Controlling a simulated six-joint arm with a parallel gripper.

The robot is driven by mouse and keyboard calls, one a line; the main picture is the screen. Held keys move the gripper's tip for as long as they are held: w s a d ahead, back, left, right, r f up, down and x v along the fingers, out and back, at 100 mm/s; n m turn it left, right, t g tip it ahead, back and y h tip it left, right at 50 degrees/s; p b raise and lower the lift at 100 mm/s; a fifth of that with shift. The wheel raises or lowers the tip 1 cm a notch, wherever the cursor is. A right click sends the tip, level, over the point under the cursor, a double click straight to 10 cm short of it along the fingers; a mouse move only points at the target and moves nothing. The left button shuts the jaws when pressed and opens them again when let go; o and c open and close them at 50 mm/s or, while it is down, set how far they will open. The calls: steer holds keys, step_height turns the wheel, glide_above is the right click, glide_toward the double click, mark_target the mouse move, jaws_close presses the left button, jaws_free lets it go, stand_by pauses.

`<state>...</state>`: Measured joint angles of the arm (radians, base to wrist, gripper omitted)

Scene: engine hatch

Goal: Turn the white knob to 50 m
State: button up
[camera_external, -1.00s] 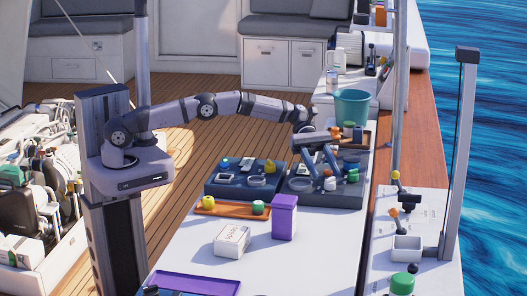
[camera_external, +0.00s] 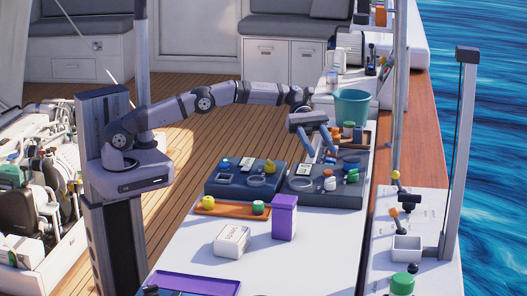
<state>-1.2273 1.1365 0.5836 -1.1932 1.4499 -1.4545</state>
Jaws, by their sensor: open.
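A small white knob-like piece (camera_external: 330,184) stands on the right dark panel (camera_external: 320,200), near its middle; an orange-brown piece is close behind it. The white piece is too small for me to read its setting or any scale. My gripper (camera_external: 320,159) is open, with its two fingers pointing down over the back part of this panel. It is above and behind the white piece, apart from it, and nothing shows between the fingers. The fingers partly cover the panel's back edge.
Green pieces (camera_external: 352,176) sit right of the white one. A left dark panel (camera_external: 212,190) carries a yellow piece (camera_external: 270,167). A teal bucket (camera_external: 351,107) stands behind. A purple box (camera_external: 284,218) and white carton (camera_external: 232,241) stand in front. The white table is clear at front right.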

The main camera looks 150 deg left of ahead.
steer(key=w+n+g+y, duration=0.1)
steer(key=w+n+y, duration=0.85)
steer(key=w, duration=0.65)
steer(key=s+d+n+g+y, duration=0.7)
steer(key=s+d+n+g, duration=0.1)
steer(key=s+d, duration=0.15)
glide_toward(324, 190)
steer(key=shift+w+a+r+n+p, duration=0.15)
steer(key=shift+w+a+r+p, duration=0.1)
steer(key=shift+a+r, duration=0.3)
steer(key=shift+w+a+r+n+p, duration=0.1)
steer(key=shift+w+a+r+p, duration=0.15)
steer(key=shift+a, duration=0.4)
steer(key=shift+p+x, duration=1.2)
steer(key=shift+x, duration=2.45)
steer(key=shift+s+r, duration=0.1)
steer(key=shift+s, duration=0.1)
steer(key=shift+a, duration=0.1)
steer(key=c, duration=1.1)
